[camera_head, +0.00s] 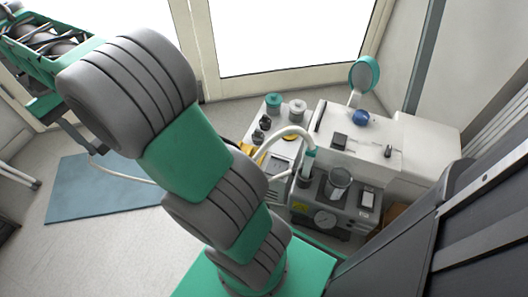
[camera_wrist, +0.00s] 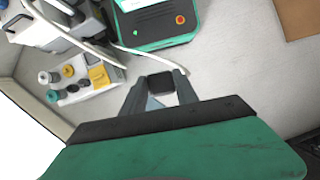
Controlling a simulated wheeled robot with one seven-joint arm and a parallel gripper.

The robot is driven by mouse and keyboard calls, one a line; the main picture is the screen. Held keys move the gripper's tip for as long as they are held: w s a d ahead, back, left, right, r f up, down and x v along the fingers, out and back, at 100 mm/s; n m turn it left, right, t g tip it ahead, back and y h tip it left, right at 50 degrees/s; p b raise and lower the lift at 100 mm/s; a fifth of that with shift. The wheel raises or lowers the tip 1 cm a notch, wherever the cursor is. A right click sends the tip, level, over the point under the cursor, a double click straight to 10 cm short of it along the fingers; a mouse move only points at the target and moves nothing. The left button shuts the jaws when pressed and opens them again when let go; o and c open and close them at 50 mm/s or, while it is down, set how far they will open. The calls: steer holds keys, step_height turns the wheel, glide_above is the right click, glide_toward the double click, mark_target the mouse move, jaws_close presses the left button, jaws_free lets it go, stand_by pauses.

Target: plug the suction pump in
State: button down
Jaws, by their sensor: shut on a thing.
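The suction pump appears to be the grey unit (camera_head: 328,219) with a gauge and clear jar, right of my arm in the head view. My gripper (camera_head: 88,149) is at the left of the head view, above the floor and well away from the pump. In the wrist view my gripper (camera_wrist: 162,84) is shut on a small dark block, apparently the plug (camera_wrist: 161,88). A white cable (camera_head: 125,175) runs from the fingers and passes behind my arm. The cable (camera_wrist: 135,50) also reaches the fingertips in the wrist view. The plug's prongs are hidden, and I cannot make out a socket clearly.
A white panel (camera_head: 283,148) with black, teal and yellow fittings stands left of the pump. A large white machine (camera_head: 348,137) with a blue ball stands behind it. A blue mat (camera_head: 100,192) lies on open floor at left. A glazed door (camera_head: 285,35) is behind.

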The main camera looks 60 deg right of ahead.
steer(key=s+d+f+m+y, duration=0.1)
steer(key=s+d+f+m, duration=0.3)
steer(key=d, duration=0.5)
steer(key=s+d+f+m+y, duration=0.1)
steer(key=d+f, duration=0.5)
steer(key=d, duration=0.2)
steer(key=s+d+f, duration=0.6)
steer(key=f, duration=0.4)
steer(key=s+d+f, duration=0.6)
steer(key=f, duration=0.3)
steer(key=s+d+f, duration=0.6)
steer(key=f, duration=0.4)
steer(key=d+f+n+h, duration=0.2)
steer(key=d+n, duration=0.5)
steer(key=shift+s+d+f+h+b, duration=0.2)
steer(key=shift+s+f+h+b, duration=0.1)
steer(key=shift+s+f+b, duration=0.05)
steer(key=shift+f, duration=0.15)
